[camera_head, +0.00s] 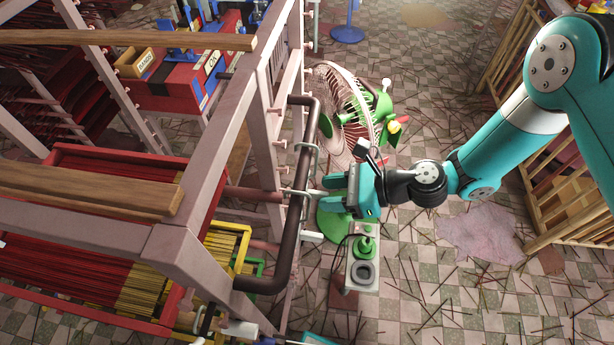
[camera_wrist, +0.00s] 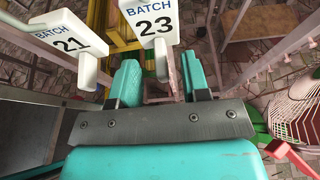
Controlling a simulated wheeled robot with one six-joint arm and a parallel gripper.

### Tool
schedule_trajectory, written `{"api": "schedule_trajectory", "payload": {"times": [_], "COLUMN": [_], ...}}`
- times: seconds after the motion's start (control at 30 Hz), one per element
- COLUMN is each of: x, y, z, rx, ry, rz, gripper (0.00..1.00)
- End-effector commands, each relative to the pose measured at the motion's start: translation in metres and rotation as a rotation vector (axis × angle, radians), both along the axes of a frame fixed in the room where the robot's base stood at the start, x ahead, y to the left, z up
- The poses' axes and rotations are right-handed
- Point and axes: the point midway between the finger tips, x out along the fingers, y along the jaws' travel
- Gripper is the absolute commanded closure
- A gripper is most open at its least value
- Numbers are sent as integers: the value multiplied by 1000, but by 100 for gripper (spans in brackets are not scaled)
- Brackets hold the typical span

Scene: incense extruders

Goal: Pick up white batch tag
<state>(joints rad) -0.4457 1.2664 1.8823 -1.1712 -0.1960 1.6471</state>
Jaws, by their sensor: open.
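In the wrist view, a white tag reading BATCH 23 (camera_wrist: 151,22) stands just beyond my gripper (camera_wrist: 158,78). Its narrow white lower part reaches down toward the gap between the two teal fingers; I cannot tell whether it is between them. A second white tag reading BATCH 21 (camera_wrist: 68,46) is to the left, outside the fingers. My gripper is open, with nothing gripped. In the head view, my gripper (camera_head: 322,192) is at the dark curved pipe handle on the rack's side. The tags cannot be made out clearly there.
The dark pipe handle (camera_head: 288,238) and rack post (camera_head: 265,140) are close to my gripper. A green fan (camera_head: 345,115) stands just behind it. A pale box with a green knob (camera_head: 366,278) is below. Red trays of incense sticks (camera_head: 70,250) fill the rack.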

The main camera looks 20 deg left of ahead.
Motion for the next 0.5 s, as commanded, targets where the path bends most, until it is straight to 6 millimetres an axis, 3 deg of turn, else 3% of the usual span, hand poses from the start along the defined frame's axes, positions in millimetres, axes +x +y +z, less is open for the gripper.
{"api": "schedule_trajectory", "payload": {"times": [0.13,0.37,0.4,0.5], "x": [-4,-3,-3,-3], "y": [15,17,17,17], "z": [-4,-6,-6,-6], "rx": [1,1,1,1], "ry": [-1,-2,-2,-2], "rz": [2,0,0,0], "gripper": [57,57,60,83]}}
